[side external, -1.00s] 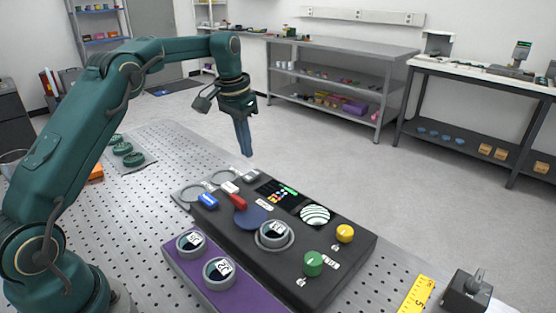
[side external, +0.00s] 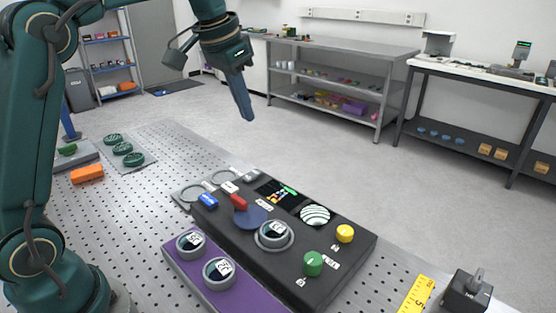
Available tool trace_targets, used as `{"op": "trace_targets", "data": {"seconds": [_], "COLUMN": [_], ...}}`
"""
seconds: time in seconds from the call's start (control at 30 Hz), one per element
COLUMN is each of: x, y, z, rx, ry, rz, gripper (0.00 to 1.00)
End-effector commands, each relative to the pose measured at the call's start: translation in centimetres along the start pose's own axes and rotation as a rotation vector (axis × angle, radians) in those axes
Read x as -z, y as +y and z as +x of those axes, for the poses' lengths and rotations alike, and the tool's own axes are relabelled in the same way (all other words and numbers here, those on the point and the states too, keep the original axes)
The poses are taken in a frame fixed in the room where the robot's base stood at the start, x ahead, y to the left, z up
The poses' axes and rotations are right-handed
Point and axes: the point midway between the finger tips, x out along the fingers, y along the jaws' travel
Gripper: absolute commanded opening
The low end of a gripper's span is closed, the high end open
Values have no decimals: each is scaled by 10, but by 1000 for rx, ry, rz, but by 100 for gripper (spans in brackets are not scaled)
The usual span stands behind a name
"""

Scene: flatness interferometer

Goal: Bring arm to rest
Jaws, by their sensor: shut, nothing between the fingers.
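My gripper (side external: 245,108) is in the upper middle of the view, high above the bench and apart from everything. Its blue fingers are shut together with nothing between them, tilted down and to the right. Below it, the dark interferometer console (side external: 318,285) lies on the perforated bench. It carries a red lever (side external: 239,201), a small screen (side external: 279,193), a striped round display (side external: 315,215), a green knob (side external: 313,263), a yellow knob (side external: 345,233) and a grey ring (side external: 274,235) holding a disc.
A purple tray (side external: 232,293) with two ringed discs stands in front of the console. Green round parts (side external: 122,149) and an orange block (side external: 87,174) lie at the left. A yellow ruler (side external: 416,296) and a dark switch box (side external: 466,291) are at the right. The air around my gripper is clear.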

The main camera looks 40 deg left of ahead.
Motion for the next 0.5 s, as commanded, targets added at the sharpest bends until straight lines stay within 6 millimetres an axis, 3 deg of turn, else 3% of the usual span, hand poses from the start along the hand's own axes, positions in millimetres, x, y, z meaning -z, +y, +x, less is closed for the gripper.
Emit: {"op": "trace_targets", "data": {"seconds": [0.03, 0.2, 0.33, 0.5], "x": [-8, -40, -72, -120], "y": [9, 34, 51, 69], "z": [-14, -43, -55, -55], "rx": [3, 5, 4, -2], "ry": [22, 80, 119, 162], "rz": [9, 21, 21, 12], "gripper": [0, 0, 0, 0]}}
